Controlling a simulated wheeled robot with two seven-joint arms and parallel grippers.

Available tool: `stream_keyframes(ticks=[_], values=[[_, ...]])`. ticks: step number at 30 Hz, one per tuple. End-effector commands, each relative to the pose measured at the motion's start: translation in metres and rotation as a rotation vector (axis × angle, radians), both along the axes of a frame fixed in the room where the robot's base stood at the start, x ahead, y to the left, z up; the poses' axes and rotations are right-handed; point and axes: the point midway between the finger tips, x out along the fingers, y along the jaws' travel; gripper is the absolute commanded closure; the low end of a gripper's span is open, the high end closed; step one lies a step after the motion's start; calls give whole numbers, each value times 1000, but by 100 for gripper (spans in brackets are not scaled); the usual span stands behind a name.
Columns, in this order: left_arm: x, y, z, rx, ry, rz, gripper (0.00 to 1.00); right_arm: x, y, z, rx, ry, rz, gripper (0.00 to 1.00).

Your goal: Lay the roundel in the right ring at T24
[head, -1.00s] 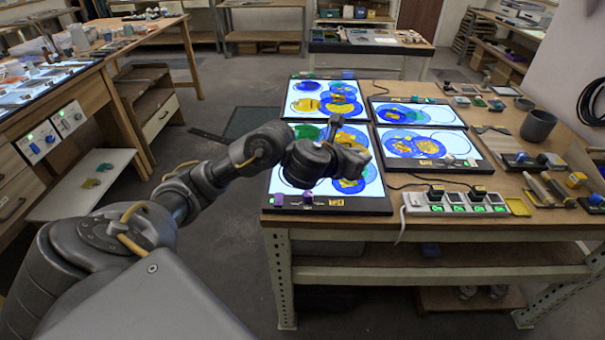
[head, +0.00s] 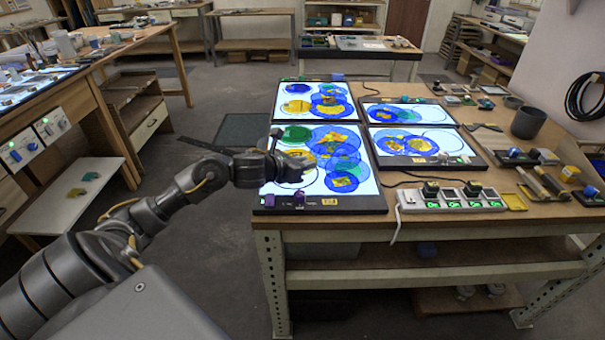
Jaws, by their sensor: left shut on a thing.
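My left gripper (head: 300,164) is over the left half of the front-left light panel (head: 372,201). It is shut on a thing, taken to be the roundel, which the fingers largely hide. Under and beside the fingers is a dark ring outline (head: 293,190) with white panel showing inside. To its right on the same panel, overlapping blue discs (head: 343,160) carry yellow pieces, one of them (head: 342,182) near the front. A green oval (head: 295,134) lies at the panel's back left. I cannot read a T24 label. My right gripper is not in view.
Three more lit panels with blue and yellow discs stand close by: back left (head: 284,92), back right (head: 455,117) and front right (head: 465,148). A power strip (head: 452,205), a dark cup (head: 528,122) and small tools lie to the right on the wooden table (head: 400,222).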

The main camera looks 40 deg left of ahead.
Motion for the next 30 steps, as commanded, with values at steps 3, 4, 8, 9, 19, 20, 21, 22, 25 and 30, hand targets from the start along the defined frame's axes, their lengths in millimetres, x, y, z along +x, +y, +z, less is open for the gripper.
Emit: stream_keyframes(ticks=[3, 4, 8, 9, 19, 20, 21, 22, 25, 30], values=[[-1, 6, -8, 0, 3, 2, 100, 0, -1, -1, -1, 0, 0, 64], [-1, 6, -12, -3, 3, 2, 100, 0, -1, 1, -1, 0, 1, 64], [-1, 5, -29, -4, 4, 2, 100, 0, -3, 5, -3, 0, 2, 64], [0, 5, -32, -3, 1, 2, 100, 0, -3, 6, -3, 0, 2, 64], [0, 5, -37, 1, -1, 1, 100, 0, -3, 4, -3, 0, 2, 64], [0, 5, -38, 1, -1, 1, 100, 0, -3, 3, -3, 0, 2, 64], [0, 5, -39, 2, -1, 0, 100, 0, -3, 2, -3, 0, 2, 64], [0, 5, -40, 2, -1, 0, 100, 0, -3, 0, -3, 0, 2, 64], [0, 5, -39, 1, 0, 1, 70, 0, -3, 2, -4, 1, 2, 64], [0, 5, -39, 1, 0, 1, 59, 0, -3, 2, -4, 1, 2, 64]])
